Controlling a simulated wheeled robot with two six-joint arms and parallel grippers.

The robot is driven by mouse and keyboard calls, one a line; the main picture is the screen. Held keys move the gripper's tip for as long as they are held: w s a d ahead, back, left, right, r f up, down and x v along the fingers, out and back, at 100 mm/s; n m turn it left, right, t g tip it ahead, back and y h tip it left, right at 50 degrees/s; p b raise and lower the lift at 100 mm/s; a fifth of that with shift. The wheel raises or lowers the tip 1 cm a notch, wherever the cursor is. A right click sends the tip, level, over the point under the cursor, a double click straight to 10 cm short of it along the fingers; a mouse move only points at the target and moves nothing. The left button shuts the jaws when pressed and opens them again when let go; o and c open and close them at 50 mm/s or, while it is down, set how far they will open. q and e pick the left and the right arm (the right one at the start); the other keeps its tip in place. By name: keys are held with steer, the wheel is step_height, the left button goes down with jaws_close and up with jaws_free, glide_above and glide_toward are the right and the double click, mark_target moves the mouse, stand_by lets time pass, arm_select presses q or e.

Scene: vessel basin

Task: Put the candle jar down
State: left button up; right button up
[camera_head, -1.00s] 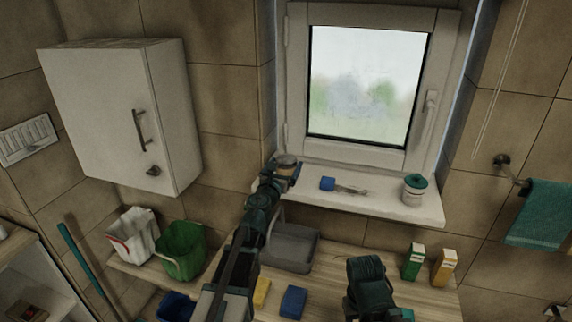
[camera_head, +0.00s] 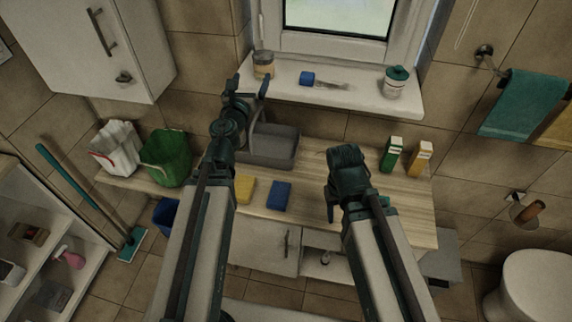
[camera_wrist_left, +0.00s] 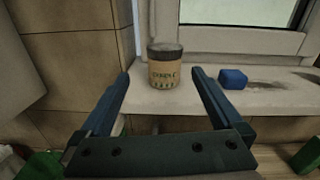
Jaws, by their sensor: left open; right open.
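The candle jar (camera_head: 264,66) stands upright at the left end of the white window sill (camera_head: 345,97). In the left wrist view the jar (camera_wrist_left: 164,68) has a tan label with dark lettering and a dark top, and sits beyond my open fingers, apart from both. My left gripper (camera_head: 252,84) is open and empty, just in front of and below the sill's left end; its fingers also show in the left wrist view (camera_wrist_left: 160,92). My right gripper (camera_head: 335,190) is over the right part of the wooden counter, away from the jar; its fingers are hard to make out.
On the sill are a blue block (camera_head: 307,78) and a jar with a teal lid (camera_head: 396,82).

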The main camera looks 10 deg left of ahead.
arm_select(q)
steer(key=s+d+f+n+g+y, duration=0.1)
steer(key=s+f+n+g+y, duration=0.4)
steer(key=n, duration=0.6)
steer(key=d+f+n+g+y, duration=0.1)
steer(key=f+n+g, duration=0.2)
steer(key=f+n, duration=0.6)
steer(key=s+d+f+n+g+h, duration=0.2)
steer(key=s+d+f+n+g, duration=0.2)
steer(key=s+d, duration=0.3)
steer(key=s+d+f+n+g+h, duration=0.2)
steer(key=s+d+f+n+g, duration=0.2)
steer(key=s, duration=0.8)
steer(key=d+n+g, duration=0.2)
steer(key=d+n, duration=0.1)
steer(key=d, duration=0.1)
steer(key=shift+s+d+h, duration=0.3)
steer(key=shift+s+h, duration=0.05)
steer(key=shift+h, duration=0.05)
steer(key=shift+c, duration=0.3)
